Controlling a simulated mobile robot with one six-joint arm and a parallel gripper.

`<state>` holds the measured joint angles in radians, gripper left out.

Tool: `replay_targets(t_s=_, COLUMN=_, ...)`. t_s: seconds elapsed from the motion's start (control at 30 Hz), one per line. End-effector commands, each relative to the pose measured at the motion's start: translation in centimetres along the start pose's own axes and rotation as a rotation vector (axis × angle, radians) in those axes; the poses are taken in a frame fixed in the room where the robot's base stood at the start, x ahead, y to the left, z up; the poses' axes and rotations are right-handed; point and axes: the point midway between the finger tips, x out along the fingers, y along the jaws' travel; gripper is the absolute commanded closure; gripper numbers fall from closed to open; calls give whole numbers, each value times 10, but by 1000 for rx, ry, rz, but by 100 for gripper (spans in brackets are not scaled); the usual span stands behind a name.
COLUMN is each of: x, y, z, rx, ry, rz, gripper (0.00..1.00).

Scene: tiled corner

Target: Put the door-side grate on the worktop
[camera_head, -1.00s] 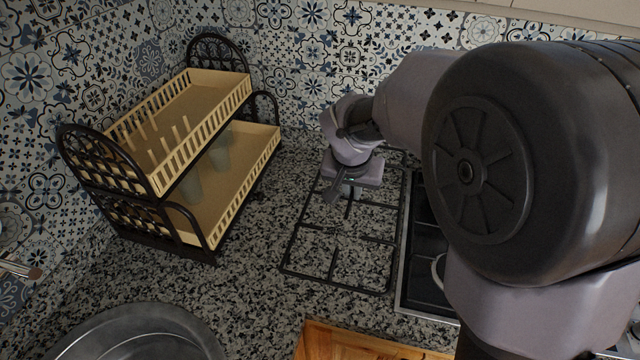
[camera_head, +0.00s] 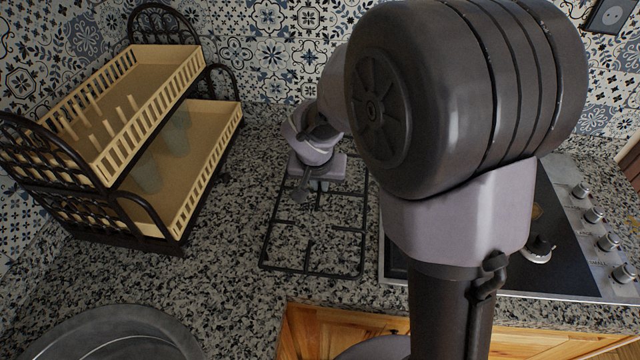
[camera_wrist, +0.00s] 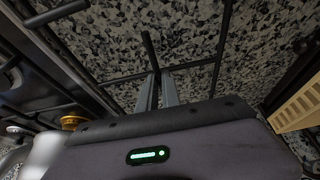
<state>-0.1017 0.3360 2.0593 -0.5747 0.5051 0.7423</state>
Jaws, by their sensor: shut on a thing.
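The black wire grate (camera_head: 312,272) lies level over the speckled granite worktop (camera_head: 225,290), left of the hob (camera_head: 392,262). I cannot tell if it touches the stone or hangs just above it. My gripper (camera_head: 303,190) is shut on a bar of the grate near its far end. In the wrist view my gripper's fingers (camera_wrist: 158,88) close on a grate bar (camera_wrist: 149,48), with granite behind. My arm hides much of the hob, including any grates on its covered part.
A two-tier dish rack (camera_head: 150,105) with cups stands left of the grate, a narrow granite strip between them. A metal sink (camera_head: 110,335) is at the front left. Hob knobs (camera_head: 594,215) are at right. The tiled wall (camera_head: 270,50) closes the back.

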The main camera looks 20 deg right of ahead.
Motion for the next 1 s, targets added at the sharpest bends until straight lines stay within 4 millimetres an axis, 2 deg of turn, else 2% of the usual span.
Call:
replay_targets(t_s=0.13, x=2, y=0, z=0, rx=0, ry=2, rz=-1, gripper=100)
replay_targets(t_s=0.2, x=2, y=0, z=1, rx=0, ry=0, rz=0, gripper=82)
replay_targets(t_s=0.27, x=2, y=0, z=1, rx=0, ry=0, rz=0, gripper=70)
replay_targets(t_s=0.6, x=-2, y=0, z=-1, rx=0, ry=0, rz=0, gripper=70)
replay_targets(t_s=0.67, x=-12, y=0, z=-2, rx=0, ry=2, rz=-1, gripper=70)
replay_targets(t_s=0.9, x=-82, y=-1, z=-3, rx=0, ry=3, rz=-2, gripper=70)
replay_targets(t_s=1.0, x=-104, y=0, z=-2, rx=1, ry=2, rz=-2, gripper=70)
